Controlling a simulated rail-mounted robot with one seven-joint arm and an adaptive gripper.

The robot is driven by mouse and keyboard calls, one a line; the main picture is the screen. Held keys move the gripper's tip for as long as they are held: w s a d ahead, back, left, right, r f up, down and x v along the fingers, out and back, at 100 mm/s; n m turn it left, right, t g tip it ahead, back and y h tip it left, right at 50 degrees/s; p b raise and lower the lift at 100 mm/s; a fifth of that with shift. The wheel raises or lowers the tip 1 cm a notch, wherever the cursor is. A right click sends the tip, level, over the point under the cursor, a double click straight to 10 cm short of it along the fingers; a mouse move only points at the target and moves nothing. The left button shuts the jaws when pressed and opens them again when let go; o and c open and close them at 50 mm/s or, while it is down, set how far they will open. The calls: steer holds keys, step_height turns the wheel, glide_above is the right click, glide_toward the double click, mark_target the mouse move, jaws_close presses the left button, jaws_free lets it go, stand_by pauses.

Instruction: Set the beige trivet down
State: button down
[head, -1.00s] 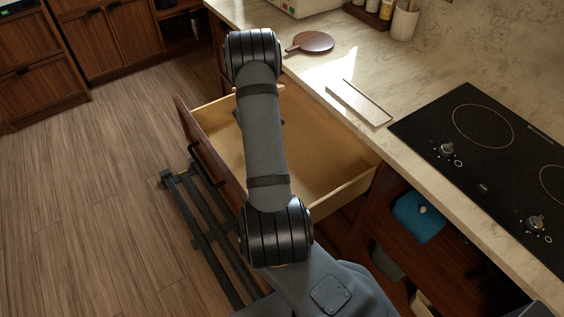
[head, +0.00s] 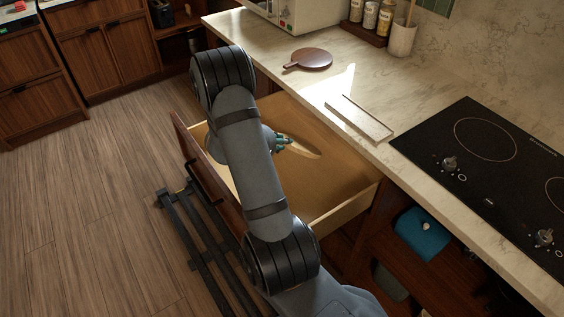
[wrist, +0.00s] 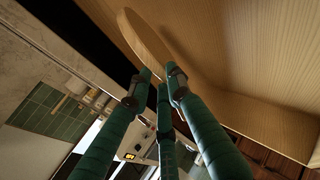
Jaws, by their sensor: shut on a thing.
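The beige trivet (head: 304,151) is a thin pale disc, hard to tell from the wood of the drawer behind it. My gripper (head: 285,141), with green-sleeved fingers, is shut on its edge. In the wrist view the trivet (wrist: 147,36) stands out beyond the fingertips (wrist: 160,82), tilted and close to the drawer's pale wood. Both are within the open drawer (head: 338,211). I cannot tell whether the trivet touches the drawer bottom. My arm hides part of the drawer in the head view.
The counter above holds a dark round board (head: 312,59), a pale rectangular slab (head: 359,118) and a black cooktop (head: 490,165). A microwave (head: 292,14) and a rack of jars (head: 362,31) stand at the back. A blue item (head: 422,238) sits on the open shelf right of the drawer.

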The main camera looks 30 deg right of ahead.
step_height(320, 180, down, 6)
steer(key=shift+r+b, duration=0.2)
steer(key=shift+b, duration=0.25)
steer(key=c, duration=1.6)
jaws_free()
steer(key=shift+a+r, duration=0.1)
steer(key=shift+r, duration=0.05)
steer(key=p+v, duration=0.1)
steer(key=v, duration=1)
steer(key=shift+s+a+r+p, duration=0.15)
steer(key=shift+a+r+p, duration=0.1)
steer(key=shift+p, duration=0.05)
